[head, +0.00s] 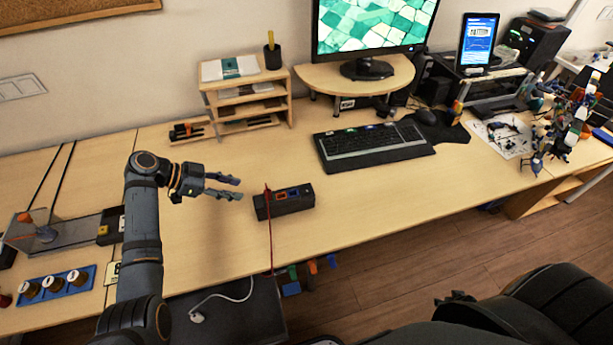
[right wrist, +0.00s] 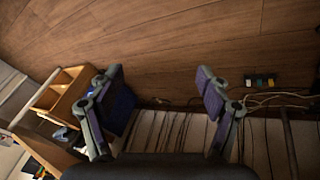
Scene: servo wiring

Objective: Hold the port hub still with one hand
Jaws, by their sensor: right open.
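The port hub (head: 296,205) is a small black box with coloured ports on top, red, blue and orange. It lies near the front edge of the desk. My left gripper (head: 238,189) is just left of the hub, with its two fingers apart and pointing toward it. A gap shows between the fingertips and the hub, and nothing is between the fingers. My right gripper (right wrist: 160,85) is open and empty in the right wrist view, over the wooden floor. The hub does not show in that view.
A thin red cable (head: 270,235) runs up at the hub's left end and down past the desk edge. Coloured plugs (head: 311,267) show below the edge. A keyboard (head: 372,145) lies behind and right of the hub. A blue tray (head: 56,286) stands at far left.

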